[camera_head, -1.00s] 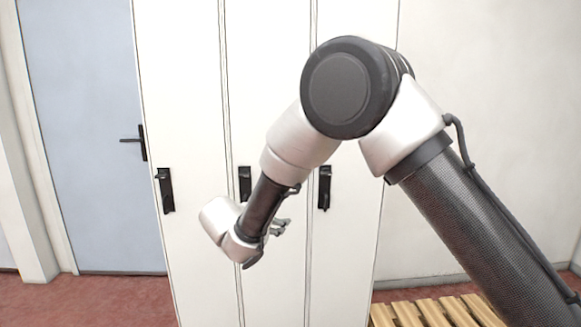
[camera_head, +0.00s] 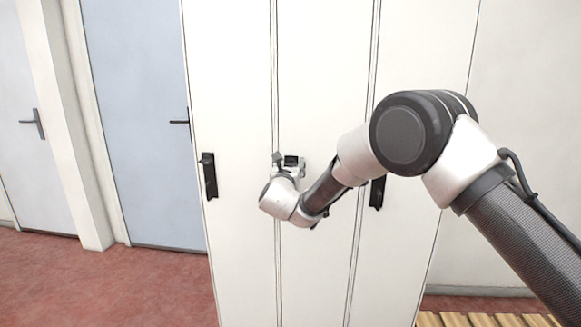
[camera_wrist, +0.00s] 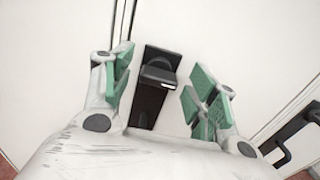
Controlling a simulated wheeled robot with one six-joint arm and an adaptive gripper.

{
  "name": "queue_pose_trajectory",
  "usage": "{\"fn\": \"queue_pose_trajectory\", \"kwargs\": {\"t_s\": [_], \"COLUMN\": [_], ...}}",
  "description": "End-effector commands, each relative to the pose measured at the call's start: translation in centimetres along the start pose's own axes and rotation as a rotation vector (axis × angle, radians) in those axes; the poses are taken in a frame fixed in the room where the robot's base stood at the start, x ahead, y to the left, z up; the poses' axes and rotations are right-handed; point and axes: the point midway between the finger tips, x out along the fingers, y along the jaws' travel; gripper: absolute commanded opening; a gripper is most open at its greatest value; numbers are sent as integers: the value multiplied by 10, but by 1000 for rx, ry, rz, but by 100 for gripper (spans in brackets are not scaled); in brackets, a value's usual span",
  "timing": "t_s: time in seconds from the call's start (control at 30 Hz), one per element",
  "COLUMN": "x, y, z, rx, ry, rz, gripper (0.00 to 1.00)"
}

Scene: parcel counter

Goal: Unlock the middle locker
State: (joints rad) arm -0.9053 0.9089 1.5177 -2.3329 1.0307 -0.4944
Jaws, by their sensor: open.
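The middle locker (camera_head: 318,70) is a tall white door between two others. Its black handle (camera_wrist: 148,103) on a dark plate shows in the wrist view, between the two green-padded fingers of my gripper (camera_wrist: 155,72). The fingers are open, one on each side of the handle, with a visible gap on both sides in this view. In the head view my gripper (camera_head: 288,162) is in front of the middle door at handle height and covers most of that handle. Whether a finger touches the handle or door cannot be told.
The left locker's black handle (camera_head: 208,176) is clear. The right locker's handle (camera_head: 377,192) is partly behind my arm; a black handle also shows at lower right in the wrist view (camera_wrist: 295,132). A blue door (camera_head: 140,110) stands left. A wooden slatted surface (camera_head: 485,319) is at lower right.

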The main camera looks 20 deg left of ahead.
Motion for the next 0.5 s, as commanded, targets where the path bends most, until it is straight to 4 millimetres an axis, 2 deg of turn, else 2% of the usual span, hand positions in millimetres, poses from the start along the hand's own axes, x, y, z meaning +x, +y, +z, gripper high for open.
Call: {"fn": "queue_pose_trajectory", "kwargs": {"t_s": [0.33,0.5], "x": [6,6], "y": [0,0], "z": [0,0], "rx": [0,0], "ry": [0,0], "rz": [0,0], "gripper": [59,28]}}
